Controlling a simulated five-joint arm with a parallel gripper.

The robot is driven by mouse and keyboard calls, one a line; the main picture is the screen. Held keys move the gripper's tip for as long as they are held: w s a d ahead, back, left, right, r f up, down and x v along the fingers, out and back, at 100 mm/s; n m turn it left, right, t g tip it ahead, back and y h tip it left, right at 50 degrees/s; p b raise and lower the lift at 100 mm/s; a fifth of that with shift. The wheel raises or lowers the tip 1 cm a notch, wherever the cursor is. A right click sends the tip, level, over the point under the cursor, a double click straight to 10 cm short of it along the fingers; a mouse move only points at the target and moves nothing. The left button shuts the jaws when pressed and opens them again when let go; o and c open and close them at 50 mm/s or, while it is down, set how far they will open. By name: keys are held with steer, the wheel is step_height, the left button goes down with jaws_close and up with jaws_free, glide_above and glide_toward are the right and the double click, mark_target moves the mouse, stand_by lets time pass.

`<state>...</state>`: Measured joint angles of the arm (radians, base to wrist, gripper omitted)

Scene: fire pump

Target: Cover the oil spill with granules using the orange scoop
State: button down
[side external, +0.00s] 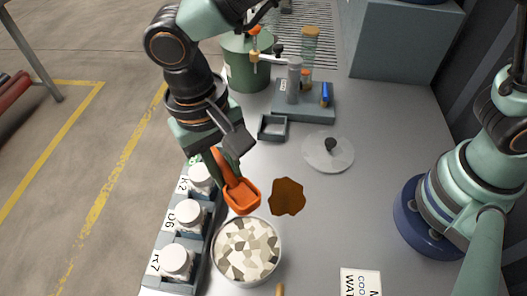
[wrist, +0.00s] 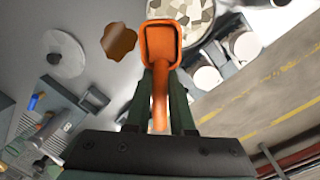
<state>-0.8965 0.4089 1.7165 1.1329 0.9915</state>
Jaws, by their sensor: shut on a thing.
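The orange scoop (side external: 242,195) is held by its handle in my gripper (side external: 228,168), which is shut on it. The scoop is tilted above the table, between the jar rack and the brown spill. In the wrist view the scoop (wrist: 160,45) points away from my gripper (wrist: 160,85), and its bowl looks empty. The brown oil spill (side external: 287,197) lies bare on the grey table, right of the scoop; it also shows in the wrist view (wrist: 118,41). A round bowl of pale, mottled granules (side external: 247,250) stands just below the scoop in the side view.
White-lidded jars (side external: 188,214) stand in a rack left of the bowl. A clear disc with a dark knob (side external: 330,146), a small dark tray (side external: 273,127), and a stand with vials (side external: 303,100) lie farther back. A white sign (side external: 360,282) lies at the front.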

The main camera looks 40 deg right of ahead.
mark_target(228, 203)
steer(key=shift+m, duration=0.3)
steer(key=s, duration=0.1)
steer(key=s+a+f, duration=0.2)
steer(key=shift+s+a, duration=0.15)
steer(key=shift+s, duration=0.05)
steer(key=shift+f, duration=2.9)
steer(key=shift+f, duration=0.65)
steer(key=shift+r, duration=0.1)
steer(key=shift+r, duration=3.5)
